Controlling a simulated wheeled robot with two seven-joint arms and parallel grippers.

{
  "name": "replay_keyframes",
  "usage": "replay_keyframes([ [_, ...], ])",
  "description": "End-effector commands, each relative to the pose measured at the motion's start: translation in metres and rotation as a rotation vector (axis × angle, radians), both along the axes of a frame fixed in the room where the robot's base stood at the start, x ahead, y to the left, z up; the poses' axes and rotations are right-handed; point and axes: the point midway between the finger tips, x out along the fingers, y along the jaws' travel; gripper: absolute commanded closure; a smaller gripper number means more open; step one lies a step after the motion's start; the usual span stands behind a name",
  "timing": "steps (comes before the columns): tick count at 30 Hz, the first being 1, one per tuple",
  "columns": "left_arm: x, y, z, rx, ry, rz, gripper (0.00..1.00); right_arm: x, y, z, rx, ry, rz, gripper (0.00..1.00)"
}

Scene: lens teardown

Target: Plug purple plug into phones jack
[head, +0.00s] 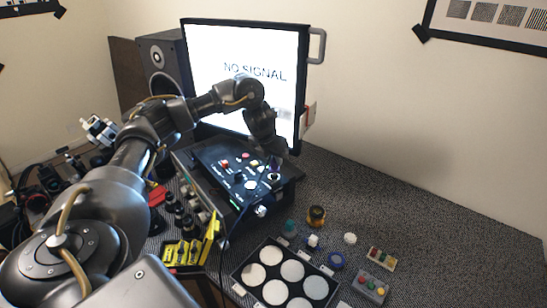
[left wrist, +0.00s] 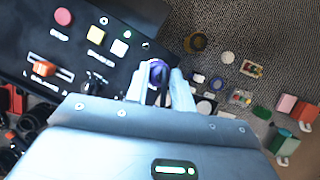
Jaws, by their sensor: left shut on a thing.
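My left gripper (head: 272,168) is over the right end of the black control box (head: 216,158), pointing down. In the left wrist view its two pale fingers (left wrist: 164,86) are shut on the purple plug (left wrist: 156,70), beside the box's edge. In the head view I cannot clearly make out the plug. A thin dark cable (head: 226,240) hangs in front of the box. I cannot read which socket is the phones jack, and I cannot tell whether the plug touches one. My right gripper is not in view.
The box top has a red button (left wrist: 63,16), an orange slider (left wrist: 41,69) and small square buttons. A monitor (head: 240,75) stands behind. A black tray with round white discs (head: 250,274), a yellow tool holder (head: 190,251) and small coloured parts lie in front.

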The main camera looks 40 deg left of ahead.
Motion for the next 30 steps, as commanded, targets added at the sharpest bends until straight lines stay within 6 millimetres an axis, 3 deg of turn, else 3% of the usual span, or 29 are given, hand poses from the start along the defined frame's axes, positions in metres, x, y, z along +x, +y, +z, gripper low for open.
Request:
replay_keyframes([
  [30, 0.0, 0.0, -0.011, 0.0, 0.0, 0.0, 1.0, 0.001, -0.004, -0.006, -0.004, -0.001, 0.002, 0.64],
])
